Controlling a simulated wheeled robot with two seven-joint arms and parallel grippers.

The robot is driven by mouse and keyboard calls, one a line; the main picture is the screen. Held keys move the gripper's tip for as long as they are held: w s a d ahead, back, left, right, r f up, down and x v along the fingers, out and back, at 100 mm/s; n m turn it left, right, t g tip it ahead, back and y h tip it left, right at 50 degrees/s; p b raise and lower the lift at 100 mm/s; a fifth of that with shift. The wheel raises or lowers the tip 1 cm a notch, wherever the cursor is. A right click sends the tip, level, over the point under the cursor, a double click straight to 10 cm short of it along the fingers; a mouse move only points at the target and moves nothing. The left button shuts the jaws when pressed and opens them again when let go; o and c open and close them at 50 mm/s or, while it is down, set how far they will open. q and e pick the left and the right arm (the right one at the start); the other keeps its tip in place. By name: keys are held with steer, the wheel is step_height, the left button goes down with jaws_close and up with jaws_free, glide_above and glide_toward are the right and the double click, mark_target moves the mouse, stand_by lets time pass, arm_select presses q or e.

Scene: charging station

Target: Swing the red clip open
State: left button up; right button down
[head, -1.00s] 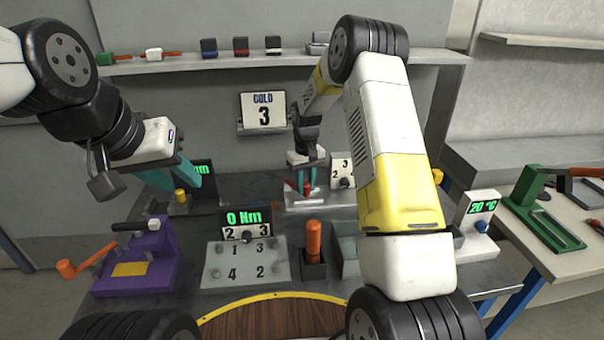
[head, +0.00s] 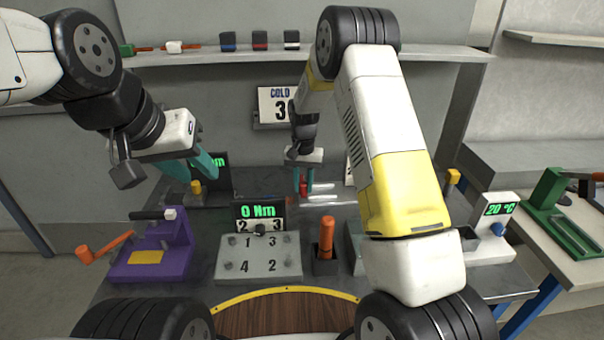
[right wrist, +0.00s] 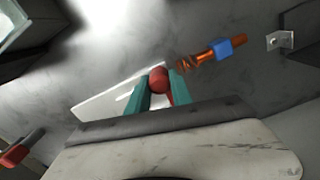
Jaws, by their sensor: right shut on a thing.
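The red clip shows as a small red piece (head: 304,188) between the fingers of my right gripper (head: 303,181) at the back of the bench. In the right wrist view its rounded red end (right wrist: 158,79) sits between the teal fingers of my right gripper (right wrist: 160,94), which is shut on it. A thin red part shows beside the right finger; the rest is hidden. My left gripper (head: 192,166) hangs at the left, its teal fingers apart and empty.
A pale plate (right wrist: 115,97) lies under the clip. A copper coil with a blue block (right wrist: 223,48) lies close to the right. In front stand a numbered panel (head: 258,262), an orange handle (head: 327,236) and a purple stand (head: 150,262). My right arm hides part of the bench.

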steer(key=shift+a, duration=0.1)
steer(key=c, duration=1.1)
jaws_free()
steer(key=shift+c, duration=0.2)
steer(key=shift+r, duration=0.1)
step_height(320, 180, up, 7)
steer(key=shift+f, duration=0.1)
steer(key=shift+r, duration=0.45)
